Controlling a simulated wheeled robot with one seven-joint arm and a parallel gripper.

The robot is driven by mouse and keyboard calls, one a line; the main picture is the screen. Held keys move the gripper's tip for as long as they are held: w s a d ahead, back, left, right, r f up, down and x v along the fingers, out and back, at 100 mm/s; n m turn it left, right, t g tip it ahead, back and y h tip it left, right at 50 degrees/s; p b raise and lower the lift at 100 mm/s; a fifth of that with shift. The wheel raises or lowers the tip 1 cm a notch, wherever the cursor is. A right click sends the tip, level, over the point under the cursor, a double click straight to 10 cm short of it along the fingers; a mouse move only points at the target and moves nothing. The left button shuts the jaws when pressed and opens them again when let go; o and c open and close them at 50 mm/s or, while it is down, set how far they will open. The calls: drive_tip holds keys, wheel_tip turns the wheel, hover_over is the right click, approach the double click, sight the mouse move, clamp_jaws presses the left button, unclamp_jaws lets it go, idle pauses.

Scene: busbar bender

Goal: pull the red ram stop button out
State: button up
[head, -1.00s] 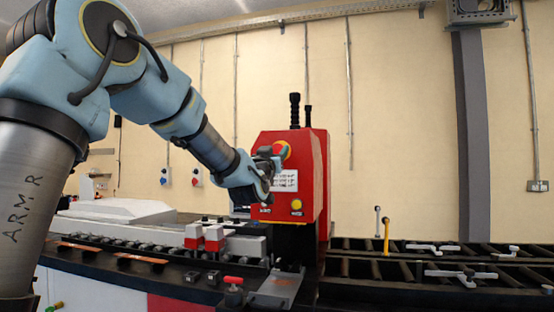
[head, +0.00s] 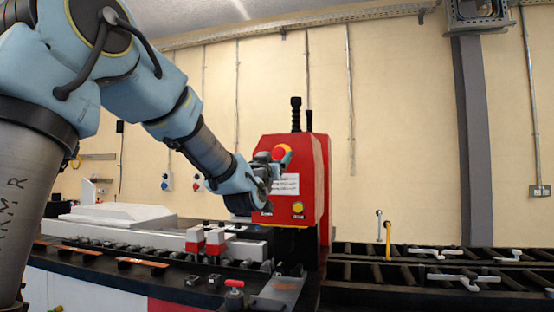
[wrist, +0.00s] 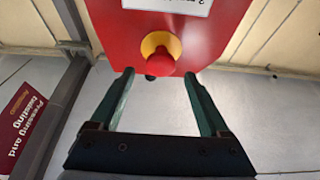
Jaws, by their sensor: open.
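The red ram stop button (head: 279,153) sits on a yellow collar on the front of the red machine head (head: 309,190). In the wrist view the round red button (wrist: 160,62) points toward me, with its yellow collar (wrist: 160,40) behind it. My gripper (wrist: 158,75) is open, with one finger on each side of the button. Gaps show between button and fingers, and the fingertips are close to the button's height in the picture. In the head view my gripper (head: 268,168) is in front of the red head and partly covers its label.
A yellow round button (head: 298,208) is low on the red head. Black levers (head: 296,114) rise from its top. The bench below holds red-and-white blocks (head: 205,240). A roller track (head: 440,265) with handles runs right. A dark red sign (wrist: 25,125) shows in the wrist view.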

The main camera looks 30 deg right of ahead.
drive_tip(key=b+v, duration=0.2)
drive_tip(key=v, duration=0.6)
drive_tip(key=shift+b, duration=0.4)
drive_tip(key=shift+a+f, duration=0.1)
drive_tip(key=w+a+f+n+g+y, duration=0.1)
drive_tip(key=w+a+f+g+y, duration=0.15)
drive_tip(key=a+f, duration=0.45)
drive_tip(key=w+a+f+n+g+y, duration=0.1)
drive_tip(key=a+f+y, duration=0.3)
drive_tip(key=f, duration=0.5)
drive_tip(key=w+a+f+n+g+y, duration=0.1)
drive_tip(key=w+a+f+g+y, duration=0.15)
drive_tip(key=a+f, duration=0.4)
drive_tip(key=s+a+f+n+g+y+p, duration=0.1)
drive_tip(key=s+a+f+n+g+y, duration=0.3)
drive_tip(key=s+a+f, duration=1.3)
drive_tip(key=a+g+y, duration=0.2)
drive_tip(key=g, duration=0.2)
drive_tip(key=shift+g+p, duration=0.3)
drive_tip(key=shift+g, duration=0.1)
drive_tip(key=shift+a, duration=0.15)
